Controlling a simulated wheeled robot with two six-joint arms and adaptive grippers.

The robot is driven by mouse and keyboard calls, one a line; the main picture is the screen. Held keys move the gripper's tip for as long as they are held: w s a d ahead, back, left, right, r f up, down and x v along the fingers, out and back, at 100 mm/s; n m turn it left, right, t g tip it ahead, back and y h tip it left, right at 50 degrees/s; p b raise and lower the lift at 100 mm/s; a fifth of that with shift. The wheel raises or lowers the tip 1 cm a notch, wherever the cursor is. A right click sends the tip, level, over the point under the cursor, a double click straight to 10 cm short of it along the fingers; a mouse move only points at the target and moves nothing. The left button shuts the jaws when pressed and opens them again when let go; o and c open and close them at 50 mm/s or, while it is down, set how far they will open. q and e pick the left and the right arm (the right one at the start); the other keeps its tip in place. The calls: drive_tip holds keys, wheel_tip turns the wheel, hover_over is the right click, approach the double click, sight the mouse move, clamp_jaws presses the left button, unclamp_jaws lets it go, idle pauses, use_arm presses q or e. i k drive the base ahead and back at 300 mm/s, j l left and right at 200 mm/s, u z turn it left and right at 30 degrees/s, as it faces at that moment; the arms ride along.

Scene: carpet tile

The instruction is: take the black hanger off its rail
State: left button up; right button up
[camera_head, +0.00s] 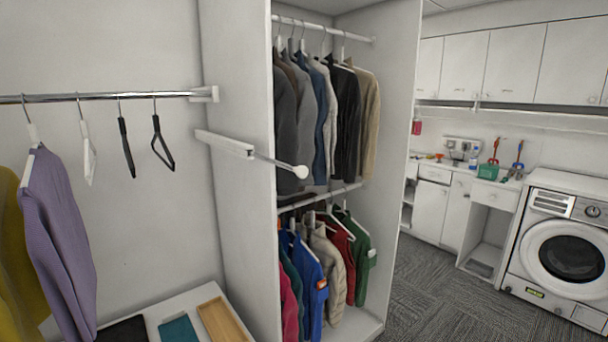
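Two empty black hangers hang from the chrome rail (65,98) on the left: one turned nearly edge-on (127,147), and one to its right (170,151) with its triangular frame more open to view. I cannot tell which of the two the task means. Both hooks are over the rail, and a small gap separates them. A white hanger (88,153) hangs just left of them. Neither of my grippers is in view.
A purple shirt (60,235) and a yellow garment (15,265) hang further left. A white bracket with a short rod and round knob (301,171) projects from the wardrobe panel. A wooden tray (222,321) sits below on a white surface. Carpet on the right is open.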

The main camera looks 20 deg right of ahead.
sight(155, 118)
drive_tip(key=i+j+u, duration=0.2)
drive_tip(key=u, duration=0.15)
drive_tip(key=i+j+u, duration=0.15)
drive_tip(key=i+u, duration=0.2)
drive_tip(key=k, duration=0.05)
